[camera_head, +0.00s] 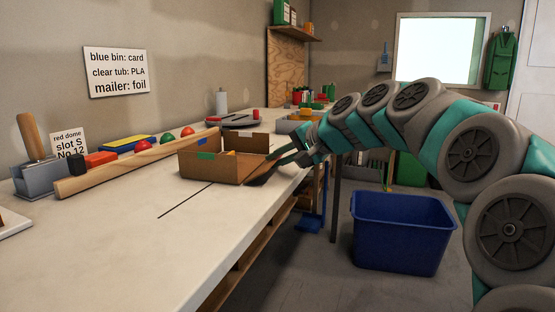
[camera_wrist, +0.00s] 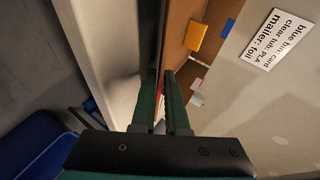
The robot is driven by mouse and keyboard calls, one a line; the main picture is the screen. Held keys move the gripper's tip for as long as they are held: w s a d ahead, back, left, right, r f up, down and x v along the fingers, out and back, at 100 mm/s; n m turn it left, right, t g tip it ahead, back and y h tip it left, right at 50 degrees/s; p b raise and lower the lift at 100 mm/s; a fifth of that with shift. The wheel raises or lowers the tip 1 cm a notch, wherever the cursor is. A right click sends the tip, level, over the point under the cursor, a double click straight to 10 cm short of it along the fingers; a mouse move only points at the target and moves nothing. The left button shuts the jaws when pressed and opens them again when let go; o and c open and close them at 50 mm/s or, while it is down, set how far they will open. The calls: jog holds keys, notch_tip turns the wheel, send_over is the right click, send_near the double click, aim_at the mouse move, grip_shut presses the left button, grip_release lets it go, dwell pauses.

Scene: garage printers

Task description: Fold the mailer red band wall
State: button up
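The mailer is an open brown cardboard box (camera_head: 208,168) on the white workbench (camera_head: 235,225). A yellow-orange piece shows inside, larger in the wrist view (camera_wrist: 197,37). My gripper (camera_head: 262,170) is at the box's right side, low over the bench. In the wrist view my gripper's two green fingers (camera_wrist: 161,75) stand slightly apart, with a sliver of red between their tips. The fingers hide most of that red wall, and I cannot tell whether they touch it.
A wooden rail (camera_head: 125,168) with red, green and yellow items behind it lies left of the box. A blue bin (camera_head: 402,230) stands on the floor right of the bench. A wall sign (camera_head: 117,72) reads "mailer: foil". The bench front is clear.

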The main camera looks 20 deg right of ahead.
jog(key=o, duration=0.3)
